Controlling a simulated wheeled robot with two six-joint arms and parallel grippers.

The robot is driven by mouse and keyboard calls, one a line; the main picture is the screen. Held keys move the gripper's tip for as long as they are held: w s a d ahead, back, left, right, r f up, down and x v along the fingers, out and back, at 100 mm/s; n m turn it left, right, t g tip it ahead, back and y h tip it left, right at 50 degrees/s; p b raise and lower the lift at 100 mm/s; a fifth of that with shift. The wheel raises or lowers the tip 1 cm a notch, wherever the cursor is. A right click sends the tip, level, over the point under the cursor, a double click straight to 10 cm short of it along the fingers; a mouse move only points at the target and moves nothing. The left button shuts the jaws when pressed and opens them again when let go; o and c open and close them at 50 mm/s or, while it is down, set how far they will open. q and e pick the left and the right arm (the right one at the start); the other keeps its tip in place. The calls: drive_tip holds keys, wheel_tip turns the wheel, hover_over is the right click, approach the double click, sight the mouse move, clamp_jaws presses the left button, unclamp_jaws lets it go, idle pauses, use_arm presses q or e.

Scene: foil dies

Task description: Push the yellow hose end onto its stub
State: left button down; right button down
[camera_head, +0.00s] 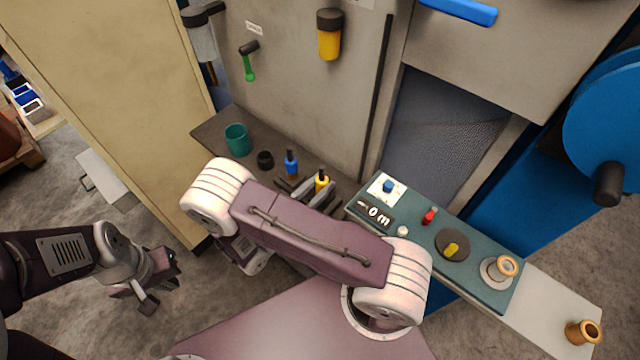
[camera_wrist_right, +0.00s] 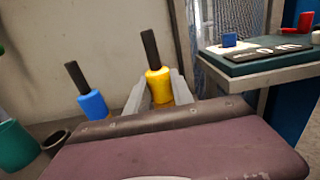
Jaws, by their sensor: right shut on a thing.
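The yellow hose end (camera_head: 322,183) is a yellow sleeve with a black rod rising from its top. It stands about upright over the grey bench beside the machine. My right gripper (camera_head: 312,192) is shut on it, and the fingers lie on both sides of the yellow sleeve (camera_wrist_right: 158,88) in the right wrist view. Its lower end is hidden behind my gripper and wrist, so I cannot tell whether it sits on a stub. A matching blue piece (camera_head: 291,164) with a black rod stands to its left. My left gripper (camera_head: 163,281) is empty and looks open, low over the floor.
A teal cup (camera_head: 237,139) and a small black ring (camera_head: 265,160) are on the bench, left of the blue piece. A green-topped table (camera_head: 465,284) with small parts lies to the right. The machine wall (camera_head: 290,90) rises close behind the bench.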

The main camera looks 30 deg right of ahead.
drive_tip(key=shift+f+b, duration=0.5)
drive_tip(key=shift+f, duration=0.15)
drive_tip(key=c, duration=1)
unclamp_jaws()
drive_tip(key=shift+c, duration=0.2)
drive_tip(key=b+v, duration=0.1)
drive_tip(key=v, duration=0.8)
